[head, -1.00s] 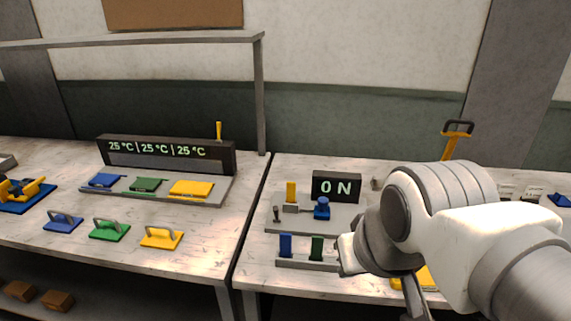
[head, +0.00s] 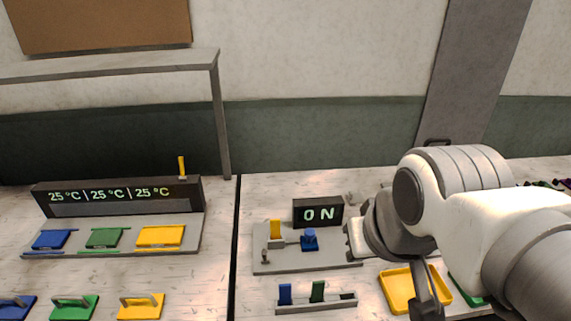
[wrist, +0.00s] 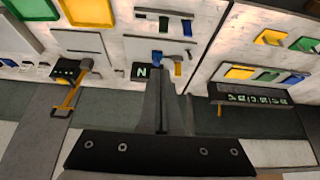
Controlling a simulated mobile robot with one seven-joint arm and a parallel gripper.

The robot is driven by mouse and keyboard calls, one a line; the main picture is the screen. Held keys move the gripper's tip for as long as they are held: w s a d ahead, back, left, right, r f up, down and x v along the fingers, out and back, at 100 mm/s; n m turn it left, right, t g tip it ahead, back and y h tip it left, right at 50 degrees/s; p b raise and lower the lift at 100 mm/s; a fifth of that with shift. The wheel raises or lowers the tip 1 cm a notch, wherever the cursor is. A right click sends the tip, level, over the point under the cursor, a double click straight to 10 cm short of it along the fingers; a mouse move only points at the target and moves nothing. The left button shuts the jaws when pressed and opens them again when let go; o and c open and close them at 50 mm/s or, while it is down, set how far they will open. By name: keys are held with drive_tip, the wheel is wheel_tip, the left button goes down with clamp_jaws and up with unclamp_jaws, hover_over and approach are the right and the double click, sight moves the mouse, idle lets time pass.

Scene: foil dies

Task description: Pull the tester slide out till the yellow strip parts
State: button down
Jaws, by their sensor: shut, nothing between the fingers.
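My gripper (wrist: 160,72) is shut and empty. In the head view its dark finger (head: 422,290) hangs over a yellow tray, right of the tester and apart from it.
A grey rack (head: 316,304) with a blue and a green strip lies in front of the tester. The yellow tray (head: 396,290) is right of it. The left bench holds a temperature display (head: 117,194), coloured plates and handled dies (head: 141,306). A gap parts the benches.

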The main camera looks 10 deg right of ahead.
drive_tip(key=shift+w+a+r, duration=0.1)
drive_tip(key=shift+w+r, duration=0.2)
drive_tip(key=shift+w, duration=0.05)
